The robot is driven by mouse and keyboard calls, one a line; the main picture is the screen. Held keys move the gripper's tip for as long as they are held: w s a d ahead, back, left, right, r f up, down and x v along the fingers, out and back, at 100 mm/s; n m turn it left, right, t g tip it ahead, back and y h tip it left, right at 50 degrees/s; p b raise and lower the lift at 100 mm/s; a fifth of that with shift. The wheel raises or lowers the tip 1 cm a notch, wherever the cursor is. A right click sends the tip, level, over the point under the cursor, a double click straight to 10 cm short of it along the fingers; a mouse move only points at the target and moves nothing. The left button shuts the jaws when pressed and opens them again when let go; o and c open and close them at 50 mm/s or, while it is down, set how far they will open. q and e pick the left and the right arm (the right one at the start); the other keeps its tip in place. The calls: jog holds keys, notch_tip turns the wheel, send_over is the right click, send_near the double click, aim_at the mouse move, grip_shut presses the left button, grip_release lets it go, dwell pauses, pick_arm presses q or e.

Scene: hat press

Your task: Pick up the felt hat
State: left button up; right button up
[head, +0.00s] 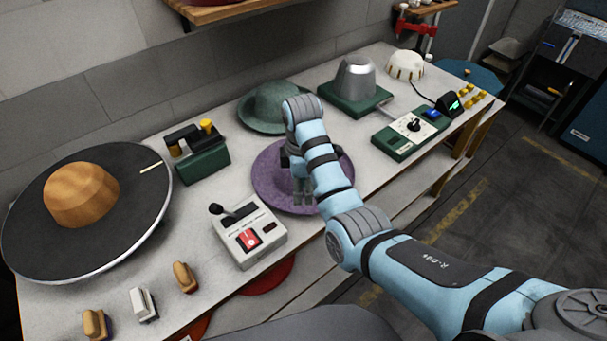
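A purple felt hat (270,186) lies on the grey workbench in the middle of the head view. Its wide brim shows, but its centre is largely hidden behind my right arm. My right gripper (304,198) points down over the hat. Its dark fingers are small and partly covered by the wrist, so whether they are open or touch the felt cannot be told. A green felt hat (272,103) with a rounded crown sits further back on the bench, beyond my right wrist. My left gripper is not in view.
A wooden form on a dark round plate (110,235) fills the bench's left. A control box with a red switch (250,238) stands near the purple hat. A metal dome on a green base (355,80) and a green control panel (404,135) stand right. Brushes (143,305) lie in front.

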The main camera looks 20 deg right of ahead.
aim_at(300, 212)
jog(key=f, duration=0.3)
jog(key=f+b, duration=0.1)
jog(key=f, duration=0.6)
jog(key=shift+w+a+f, duration=0.25)
jog(key=shift+w, duration=0.05)
grip_shut()
